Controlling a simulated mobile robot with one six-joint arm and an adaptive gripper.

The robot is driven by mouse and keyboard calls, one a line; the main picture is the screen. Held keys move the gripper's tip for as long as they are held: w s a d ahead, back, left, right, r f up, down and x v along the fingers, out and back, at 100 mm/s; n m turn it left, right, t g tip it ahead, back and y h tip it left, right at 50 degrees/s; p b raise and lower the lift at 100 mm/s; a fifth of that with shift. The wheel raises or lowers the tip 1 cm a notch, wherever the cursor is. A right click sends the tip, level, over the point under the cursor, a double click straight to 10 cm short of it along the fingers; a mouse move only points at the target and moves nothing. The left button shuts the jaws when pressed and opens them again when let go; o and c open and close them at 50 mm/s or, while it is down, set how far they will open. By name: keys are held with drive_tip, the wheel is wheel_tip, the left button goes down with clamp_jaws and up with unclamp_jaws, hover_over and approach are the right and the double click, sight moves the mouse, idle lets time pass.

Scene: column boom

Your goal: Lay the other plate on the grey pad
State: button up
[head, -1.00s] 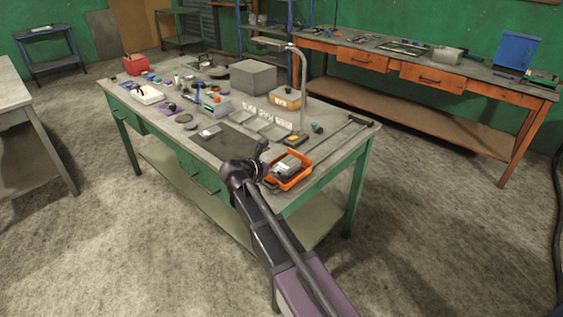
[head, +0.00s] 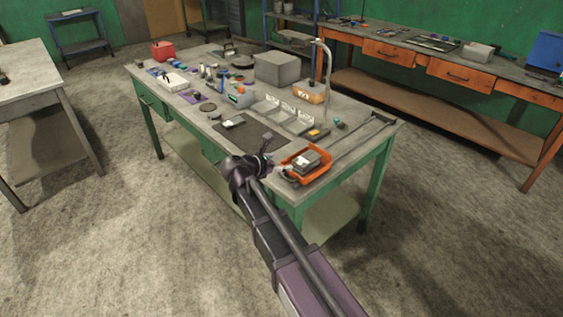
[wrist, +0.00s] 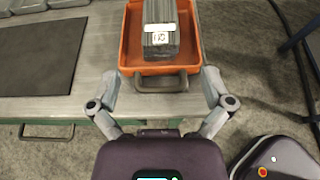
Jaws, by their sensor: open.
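A dark grey pad (head: 252,138) lies flat on the green-legged bench; it also shows at the left of the wrist view (wrist: 35,55). A small plate with a white label (head: 232,122) appears to lie on the pad's far left part. An orange tray (head: 327,166) stands at the bench's near edge, holding a grey ribbed block or stack of plates (head: 305,158) with a white label, also in the wrist view (wrist: 158,25). My gripper (wrist: 161,82) is open and empty, its fingers either side of the tray's dark handle (wrist: 160,84). Contact cannot be told.
Grey compartment trays (head: 285,115), an orange-and-grey box (head: 309,92) and a bent metal post (head: 328,65) stand behind the pad. The floor right of the bench is clear.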

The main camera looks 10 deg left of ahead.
idle(0.4)
drive_tip(key=m+g, duration=0.3)
drive_tip(key=m, duration=0.3)
approach(311, 178)
drive_tip(key=w+d+f, duration=0.1)
drive_tip(key=d, duration=0.5)
drive_tip(key=s+d+f+m+g+y, duration=0.2)
drive_tip(key=s+d+f+m+g, duration=0.2)
drive_tip(key=d+m, duration=0.5)
drive_tip(key=s+d+f+m+g+y, duration=0.3)
drive_tip(key=s+d+m+y, duration=0.3)
drive_tip(key=s+d+m, duration=0.5)
drive_tip(key=shift+f+m+g, duration=0.35)
drive_tip(key=shift+m+g, duration=0.05)
drive_tip(key=shift+m, duration=0.8)
